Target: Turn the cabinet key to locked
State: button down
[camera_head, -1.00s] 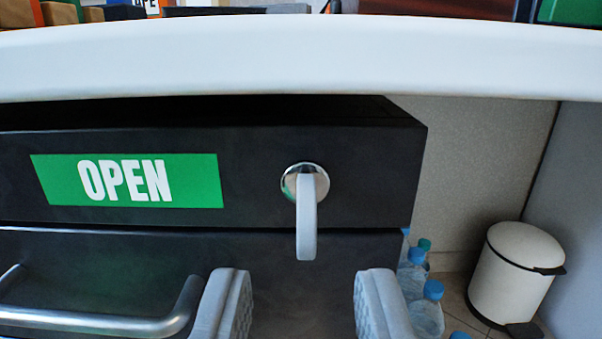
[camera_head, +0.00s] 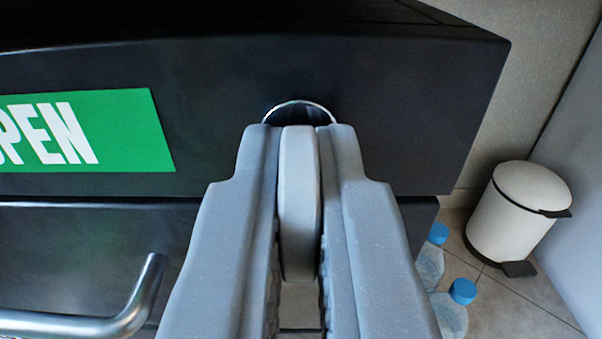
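The cabinet (camera_head: 400,90) is black, with a green sign (camera_head: 135,130) reading "OPEN", cut off at the left edge. The key (camera_head: 298,190) is a light grey bar hanging straight down from a round chrome lock (camera_head: 298,108). My gripper (camera_head: 300,215) is in front of the lock with one finger on each side of the key. The fingers are closed in against the key, and it sits between them. Most of the lock's lower part is hidden behind the fingers.
A silver drawer handle (camera_head: 105,322) is at the lower left. Right of the cabinet, plastic bottles with blue caps (camera_head: 450,310) stand on the tiled floor. A white pedal bin (camera_head: 512,210) stands beside the wall.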

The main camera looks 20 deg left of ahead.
jog(key=shift+a+m+p, duration=0.25)
jog(key=shift+m+p, duration=0.05)
jog(key=shift+p, duration=0.25)
jog(key=m+p, duration=0.2)
jog(key=p, duration=0.2)
jog(key=shift+d+r+m, duration=0.1)
jog(key=shift+r+m, duration=0.05)
jog(key=shift+m, duration=0.15)
jog(key=m+p, duration=0.2)
jog(key=shift+s+m+p, duration=0.1)
jog(key=shift+m+p, duration=0.2)
jog(key=shift+m, duration=0.1)
jog(key=m+p, duration=0.1)
jog(key=m, duration=0.1)
jog(key=shift+d+m+p, duration=0.1)
jog(key=shift+m+p, duration=0.25)
jog(key=shift+m, duration=0.05)
jog(key=m, duration=0.2)
jog(key=m+p, duration=0.1)
jog(key=m, duration=0.1)
jog(key=shift+f, duration=0.3)
jog(key=m+p, duration=0.1)
jog(key=m, duration=0.4)
jog(key=shift+d+f, duration=0.1)
jog(key=shift+d, duration=0.05)
